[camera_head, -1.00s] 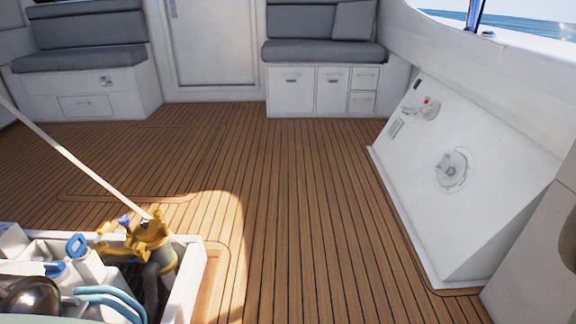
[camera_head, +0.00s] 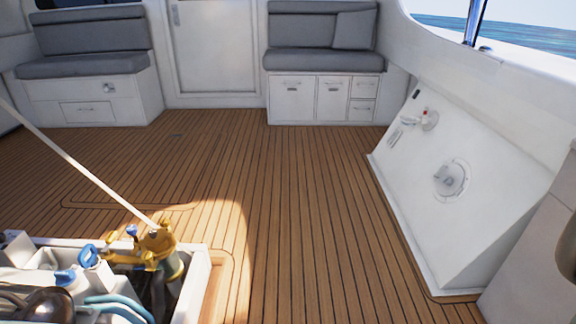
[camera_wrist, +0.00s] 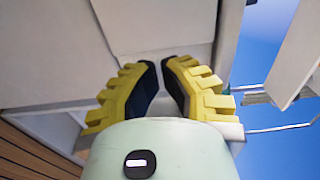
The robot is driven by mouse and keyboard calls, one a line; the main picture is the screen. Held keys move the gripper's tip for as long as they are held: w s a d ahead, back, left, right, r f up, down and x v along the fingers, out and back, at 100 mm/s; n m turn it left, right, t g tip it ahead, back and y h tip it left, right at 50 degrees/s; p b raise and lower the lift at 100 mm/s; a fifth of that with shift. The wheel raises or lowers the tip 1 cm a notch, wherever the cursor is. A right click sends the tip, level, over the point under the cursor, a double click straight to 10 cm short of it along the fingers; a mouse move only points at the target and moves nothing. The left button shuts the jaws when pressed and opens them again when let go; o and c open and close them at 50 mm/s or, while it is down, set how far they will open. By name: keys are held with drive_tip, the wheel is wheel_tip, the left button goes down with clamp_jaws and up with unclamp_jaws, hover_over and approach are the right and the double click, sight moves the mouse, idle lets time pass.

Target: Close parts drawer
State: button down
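My gripper (camera_wrist: 160,62) shows in the wrist view, with yellow stepped fingers and dark pads. Its tips are close together, with only a thin gap and nothing visible between them. Pale panels and a grey-white surface lie beyond the tips; I cannot tell whether they touch. My gripper is not seen in the head view. I cannot tell which drawer is the parts drawer. A drawer front (camera_head: 87,112) is under the left seat, and small drawer fronts (camera_head: 363,87) are under the right seat; these look shut.
An open floor hatch (camera_head: 190,295) at lower left holds a brass fitting (camera_head: 157,243), hoses and bottles. A pale pole (camera_head: 75,165) slants up from it. A sloping white console (camera_head: 430,220) stands at right. The plank floor (camera_head: 300,200) between is clear.

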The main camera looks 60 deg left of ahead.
drive_tip(key=p+v, duration=0.3)
drive_tip(key=v, duration=0.4)
